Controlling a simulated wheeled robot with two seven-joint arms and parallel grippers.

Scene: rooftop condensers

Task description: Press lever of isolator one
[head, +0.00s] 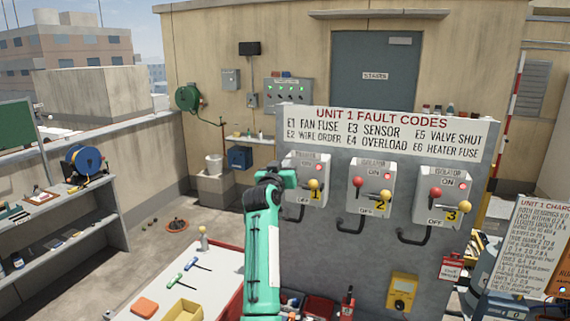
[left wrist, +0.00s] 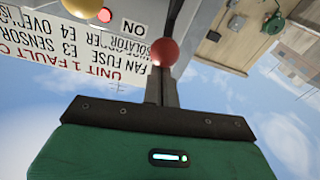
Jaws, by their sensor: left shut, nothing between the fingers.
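Isolator one (head: 309,169) is the leftmost of three white boxes on the grey panel, marked with a yellow 1 plate. Its red lamp (head: 318,167) looks lit beside ON, and a yellow knob (head: 313,184) shows below. My left gripper (head: 277,178) is in front of the box's left side and hides its red-knobbed lever in the head view. In the left wrist view the picture is upside down; the red lever knob (left wrist: 164,51) is right at the tips of my shut, empty left gripper (left wrist: 162,75). I cannot tell whether they touch. My right gripper is not in view.
Isolator two (head: 373,180) and isolator three (head: 447,190), with similar levers, stand to the right on the panel. Dark bent handles or pipes stick out below the boxes. A fault-code sign (head: 385,136) is above. A worktable (head: 218,262) with tools is at lower left.

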